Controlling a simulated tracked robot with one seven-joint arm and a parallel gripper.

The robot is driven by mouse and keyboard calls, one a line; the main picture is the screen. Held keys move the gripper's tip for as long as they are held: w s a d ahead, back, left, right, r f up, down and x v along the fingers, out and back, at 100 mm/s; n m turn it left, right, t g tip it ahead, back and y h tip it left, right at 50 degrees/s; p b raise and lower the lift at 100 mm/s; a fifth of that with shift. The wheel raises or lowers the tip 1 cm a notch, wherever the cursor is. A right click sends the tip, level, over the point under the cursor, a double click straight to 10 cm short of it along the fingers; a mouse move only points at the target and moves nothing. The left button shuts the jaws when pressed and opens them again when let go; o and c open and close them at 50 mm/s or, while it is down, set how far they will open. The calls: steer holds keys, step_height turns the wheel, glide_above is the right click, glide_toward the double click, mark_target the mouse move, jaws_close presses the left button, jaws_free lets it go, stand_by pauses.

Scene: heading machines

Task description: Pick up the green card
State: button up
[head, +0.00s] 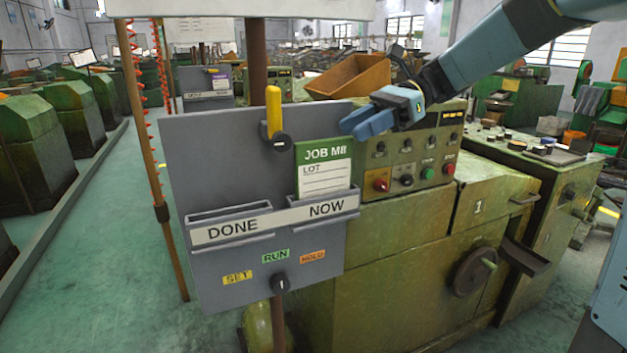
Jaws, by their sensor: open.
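The green card (323,168) stands upright in the NOW slot (327,207) of a grey board. Its green top reads "JOB M8" and its white lower part shows "LOT" and lines. Its lower edge is hidden behind the slot's front. My gripper (352,124) comes in from the upper right, with blue fingers pointing left. In the picture it is just above and right of the card's top right corner, apart from it. The jaws are open and hold nothing.
A green machine (420,240) with a button panel (420,155) stands right behind. An orange bin (350,77) sits on top.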

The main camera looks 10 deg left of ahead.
mark_target(339, 138)
steer(key=shift+x, duration=3.55)
steer(key=shift+s+r, duration=0.1)
steer(key=shift+s, duration=0.1)
jaws_close()
